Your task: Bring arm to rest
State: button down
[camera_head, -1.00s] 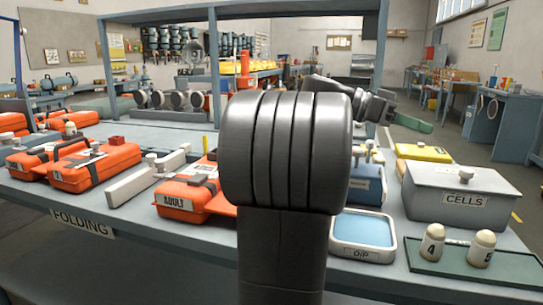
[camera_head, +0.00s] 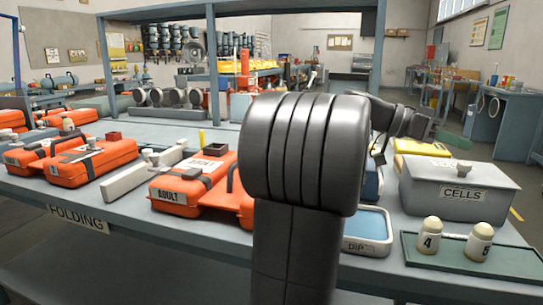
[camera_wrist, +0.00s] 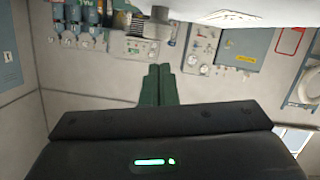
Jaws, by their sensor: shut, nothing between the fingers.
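My arm rises in front of the bench in the head view, its thick dark links covering the middle of the picture. My gripper (camera_head: 453,139), with green fingers, is at the right, in the air above the yellow case and the grey CELLS box. In the wrist view the two green fingers (camera_wrist: 158,86) lie side by side, shut, with nothing between them. Behind them are a wall and hanging equipment.
The bench (camera_head: 120,238) holds orange cases (camera_head: 92,163), an ADULT case (camera_head: 178,195), a blue DIP tray (camera_head: 372,226), a grey CELLS box (camera_head: 455,195), a yellow case (camera_head: 424,148) and a green tray (camera_head: 420,256) with two numbered bottles. Shelf posts (camera_head: 213,65) stand behind.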

jog(key=shift+w+d+r+p, duration=0.1)
jog(key=shift+w+r+p, duration=0.25)
jog(key=shift+r+p, duration=0.4)
jog(key=w+d+r+n+g+p, duration=0.1)
jog(key=w+n+p, duration=0.4)
jog(key=p, duration=1)
jog(key=w+d+r+n+g+p, duration=0.2)
jog(key=w+n+p, duration=0.3)
jog(key=p, duration=1)
jog(key=shift+w+d+r+n+g+h, duration=0.15)
jog(key=shift+w+d+n+g+h, duration=0.2)
jog(key=shift+w, duration=0.45)
jog(key=shift+a, duration=0.15)
